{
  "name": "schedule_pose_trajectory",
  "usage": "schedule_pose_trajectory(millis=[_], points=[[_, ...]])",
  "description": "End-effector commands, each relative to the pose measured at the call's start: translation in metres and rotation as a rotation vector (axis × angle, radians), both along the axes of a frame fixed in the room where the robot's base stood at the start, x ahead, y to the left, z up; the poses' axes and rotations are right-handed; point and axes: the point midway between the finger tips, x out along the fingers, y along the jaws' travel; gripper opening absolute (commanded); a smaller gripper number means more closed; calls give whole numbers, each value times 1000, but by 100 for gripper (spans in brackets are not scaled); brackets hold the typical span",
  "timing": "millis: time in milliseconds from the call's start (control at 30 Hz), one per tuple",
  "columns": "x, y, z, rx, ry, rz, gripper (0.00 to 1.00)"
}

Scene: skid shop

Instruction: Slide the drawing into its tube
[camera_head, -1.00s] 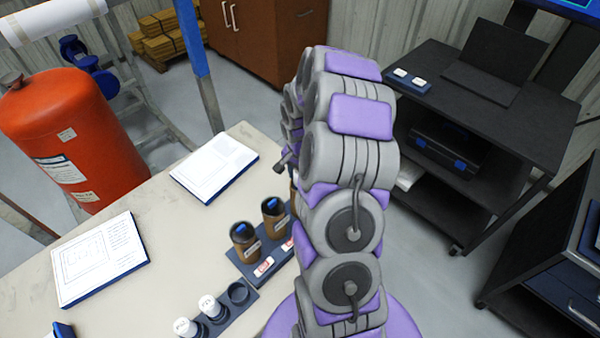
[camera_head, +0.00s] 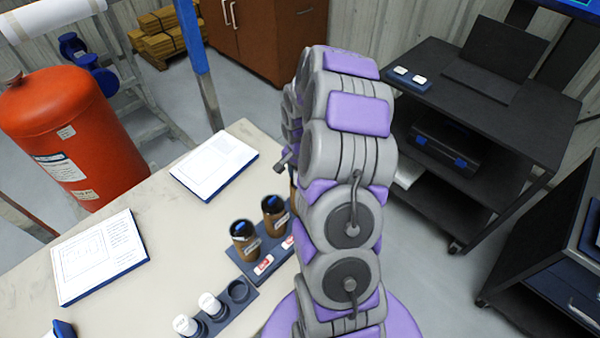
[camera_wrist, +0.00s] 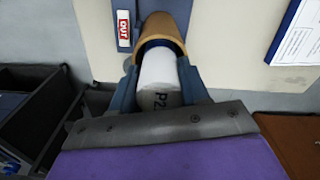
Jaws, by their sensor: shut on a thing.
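My gripper (camera_wrist: 158,88) is shut on a white rolled drawing (camera_wrist: 158,72) marked "P2" in the wrist view. The drawing's far end is at the mouth of a brown tube (camera_wrist: 163,22), whose rim curves around it; I cannot tell how deep it sits. In the head view my arm hides the gripper and this drawing. Two brown tubes, one (camera_head: 244,241) at left and one (camera_head: 275,216) at right, stand in a dark rack (camera_head: 247,268). Two other white rolls (camera_head: 186,325) (camera_head: 209,304) stand in a dark holder (camera_head: 222,317) beside an empty socket (camera_head: 239,291).
The pale table (camera_head: 180,235) carries two flat printed sheets on boards, one at the left (camera_head: 99,256) and one at the back (camera_head: 214,164). A red-and-white "OUT" label (camera_wrist: 124,27) is beside the tube. A red cylinder (camera_head: 72,130) stands behind the table. A black cart (camera_head: 480,110) is at right.

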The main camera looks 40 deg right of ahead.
Motion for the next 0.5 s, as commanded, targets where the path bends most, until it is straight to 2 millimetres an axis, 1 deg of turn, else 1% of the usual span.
schedule_pose_trajectory(millis=[500], points=[[0, 0, -12, 0, 1, 0, 0]])
